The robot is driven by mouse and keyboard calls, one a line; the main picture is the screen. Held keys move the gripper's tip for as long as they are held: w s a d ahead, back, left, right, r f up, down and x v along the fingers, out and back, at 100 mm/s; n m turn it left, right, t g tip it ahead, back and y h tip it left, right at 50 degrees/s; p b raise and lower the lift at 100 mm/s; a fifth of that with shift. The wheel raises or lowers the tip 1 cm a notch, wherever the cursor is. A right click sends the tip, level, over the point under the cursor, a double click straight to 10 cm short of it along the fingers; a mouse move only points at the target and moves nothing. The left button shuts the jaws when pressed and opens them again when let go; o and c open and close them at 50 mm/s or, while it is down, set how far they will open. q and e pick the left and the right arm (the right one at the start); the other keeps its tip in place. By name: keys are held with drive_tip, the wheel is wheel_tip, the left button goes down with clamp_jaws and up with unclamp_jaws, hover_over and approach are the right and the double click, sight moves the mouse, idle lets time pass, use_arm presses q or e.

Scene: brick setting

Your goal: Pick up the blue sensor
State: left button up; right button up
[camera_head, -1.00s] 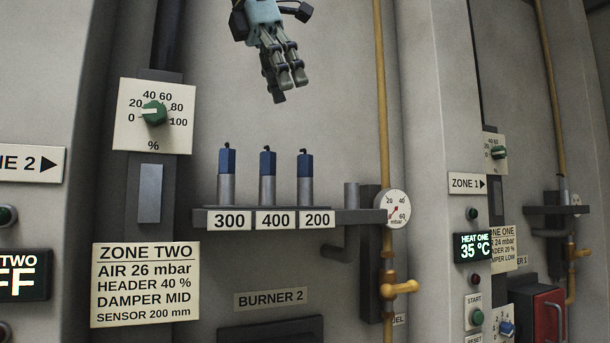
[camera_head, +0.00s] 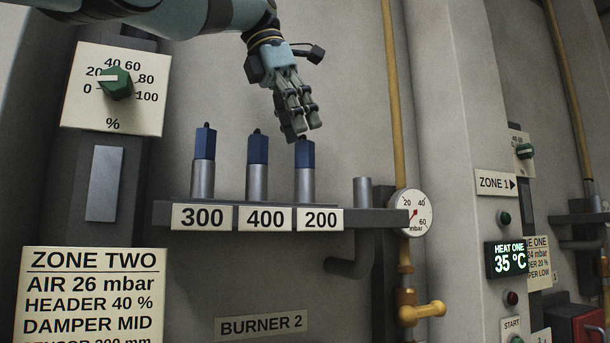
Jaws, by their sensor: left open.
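Three blue-topped sensors with silver lower bodies stand upright on a grey shelf (camera_head: 160,213). The left sensor (camera_head: 204,155) is above the label 300, the middle sensor (camera_head: 257,160) above 400, and the right sensor (camera_head: 305,158) above 200. My left gripper (camera_head: 301,132) is open and points down from above. Its fingertips are at the top of the right sensor and hide its tip. I cannot tell whether they touch it. My right gripper is not in view.
A zone two sign (camera_head: 92,290) reads "SENSOR 200 mm", its lowest line partly cut off. A round gauge (camera_head: 413,213) and a yellow pipe (camera_head: 396,90) stand right of the shelf. A grey upright stub (camera_head: 362,192) rises right of the sensors. A green knob (camera_head: 117,84) is at upper left.

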sight(305, 146)
use_arm(q)
drive_tip(key=shift+s+d+f+b, duration=0.15)
drive_tip(key=shift+s+f+b, duration=0.1)
drive_tip(key=shift+f+b, duration=0.3)
drive_tip(key=shift+s+d+f+b, duration=0.1)
drive_tip(key=shift+s+f+b, duration=0.15)
drive_tip(key=shift+f+b, duration=0.3)
drive_tip(key=shift+b+x, duration=0.5)
drive_tip(key=shift+x, duration=0.6)
drive_tip(key=shift+w+d+f, duration=0.1)
drive_tip(key=shift+w+d, duration=0.05)
drive_tip(key=shift+d, duration=0.1)
drive_tip(key=shift+a, duration=0.1)
drive_tip(key=shift+c, duration=0.2)
drive_tip(key=shift+s+r, duration=0.2)
drive_tip(key=shift+s, duration=0.05)
drive_tip(key=c, duration=0.5)
drive_tip(key=shift+w+f, duration=0.1)
clamp_jaws()
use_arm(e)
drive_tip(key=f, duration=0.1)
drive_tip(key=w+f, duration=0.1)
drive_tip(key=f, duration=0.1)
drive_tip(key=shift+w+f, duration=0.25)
